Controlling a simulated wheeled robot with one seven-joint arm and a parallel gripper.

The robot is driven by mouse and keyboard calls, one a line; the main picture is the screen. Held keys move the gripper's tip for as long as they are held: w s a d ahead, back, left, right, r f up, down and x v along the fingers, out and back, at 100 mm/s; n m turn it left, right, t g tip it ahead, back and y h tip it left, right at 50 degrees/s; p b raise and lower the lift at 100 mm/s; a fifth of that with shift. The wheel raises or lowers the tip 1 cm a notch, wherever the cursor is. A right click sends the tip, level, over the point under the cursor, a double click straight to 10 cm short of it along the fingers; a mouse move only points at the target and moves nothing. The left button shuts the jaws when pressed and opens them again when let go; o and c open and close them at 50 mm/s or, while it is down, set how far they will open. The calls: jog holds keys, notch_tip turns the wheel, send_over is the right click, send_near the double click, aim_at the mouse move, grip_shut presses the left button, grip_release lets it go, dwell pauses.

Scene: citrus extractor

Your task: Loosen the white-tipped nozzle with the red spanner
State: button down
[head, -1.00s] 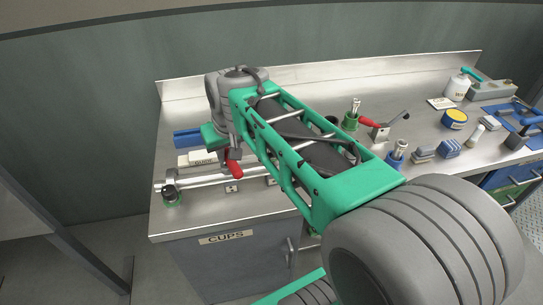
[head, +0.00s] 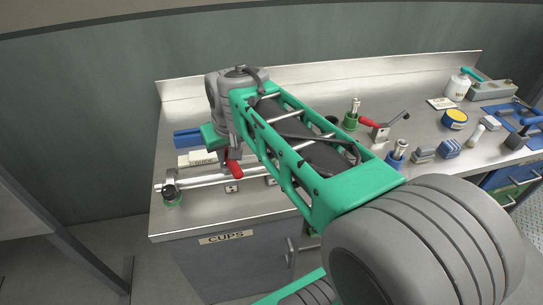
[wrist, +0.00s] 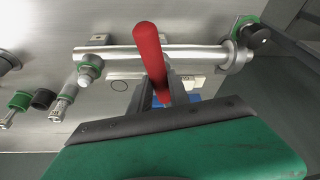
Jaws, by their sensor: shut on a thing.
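My gripper (wrist: 160,95) is shut on the red spanner (wrist: 150,52); only its red handle shows clearly, reaching across in front of the silver tube. In the head view the red spanner (head: 234,168) hangs below my gripper (head: 230,153), close above the tube (head: 205,181). In the wrist view a green-ringed fitting with a pale, rounded end (wrist: 90,68) is at the left end of the tube (wrist: 115,53). I cannot tell if it is the white-tipped nozzle. The spanner's head is hidden, and I see no contact with a nozzle.
A black-knobbed green fitting (head: 171,194) holds the tube's left end near the bench edge. A white labelled block (head: 198,158) and a blue block (head: 187,137) lie behind.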

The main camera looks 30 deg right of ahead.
aim_at(241, 170)
jog(key=shift+s+n+y+b, duration=0.3)
jog(key=shift+s+n+y, duration=0.1)
jog(key=shift+s+n, duration=0.65)
dwell(0.4)
jog(key=shift+s+d+n+y, duration=0.2)
jog(key=shift+s+n+y, duration=0.2)
jog(key=shift+s+n, duration=0.7)
jog(key=shift+s+d+n+g+y+p, duration=0.15)
jog(key=shift+s+d+n+p, duration=0.1)
jog(key=shift+s+n, duration=0.3)
jog(key=shift+s+d+n+g+y+p, duration=0.15)
jog(key=shift+s+d+n, duration=0.05)
jog(key=shift+s+n, duration=0.3)
dwell(0.8)
jog(key=shift+s+d+n+y+p, duration=0.2)
jog(key=shift+s+d+n, duration=0.1)
jog(key=shift+s+n, duration=0.2)
jog(key=shift+s+d+n+y+p, duration=0.1)
jog(key=shift+s+d+n+p, duration=0.15)
jog(key=shift+s+n, duration=0.25)
dwell(0.4)
